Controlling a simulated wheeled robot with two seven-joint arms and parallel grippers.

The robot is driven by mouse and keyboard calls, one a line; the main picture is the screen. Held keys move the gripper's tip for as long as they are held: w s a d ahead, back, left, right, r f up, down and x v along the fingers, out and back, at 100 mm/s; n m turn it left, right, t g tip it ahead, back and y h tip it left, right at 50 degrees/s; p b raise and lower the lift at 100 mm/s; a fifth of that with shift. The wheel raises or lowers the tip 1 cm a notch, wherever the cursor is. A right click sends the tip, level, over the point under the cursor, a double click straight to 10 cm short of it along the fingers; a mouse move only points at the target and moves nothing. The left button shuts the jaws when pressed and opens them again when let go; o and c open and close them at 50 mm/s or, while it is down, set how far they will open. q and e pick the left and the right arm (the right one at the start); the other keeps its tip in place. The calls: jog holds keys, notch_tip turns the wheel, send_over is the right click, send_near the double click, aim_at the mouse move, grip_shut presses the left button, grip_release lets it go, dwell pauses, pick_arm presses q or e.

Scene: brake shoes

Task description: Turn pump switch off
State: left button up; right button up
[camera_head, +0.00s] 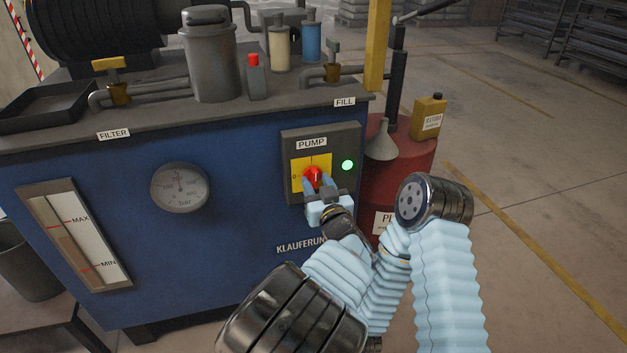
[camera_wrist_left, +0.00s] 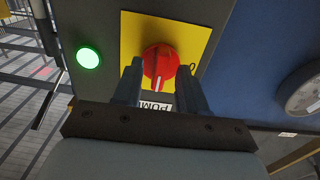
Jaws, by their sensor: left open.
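The pump switch is a red rotary knob (camera_head: 313,176) on a yellow plate (camera_head: 298,166), with a 0 mark at the plate's left edge. The plate sits on a grey box labelled PUMP. My left gripper (camera_head: 320,187) is open at the knob, its blue fingers pointing at the panel. In the wrist view, which is upside down, the red knob (camera_wrist_left: 160,66) lies between the two fingertips (camera_wrist_left: 158,72). Whether the fingers touch it I cannot tell. The knob's grip looks roughly upright. A green lamp (camera_head: 347,165) beside it is lit. My right gripper is not in view.
The blue machine cabinet (camera_head: 235,235) carries a pressure gauge (camera_head: 180,187) and a level glass (camera_head: 75,235). A red drum (camera_head: 405,160) with a funnel (camera_head: 381,140) and a yellow can (camera_head: 428,118) stands right of the box. Floor at the right is clear.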

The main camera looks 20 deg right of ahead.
pick_arm(q)
jog(key=shift+c, duration=0.3)
grip_shut()
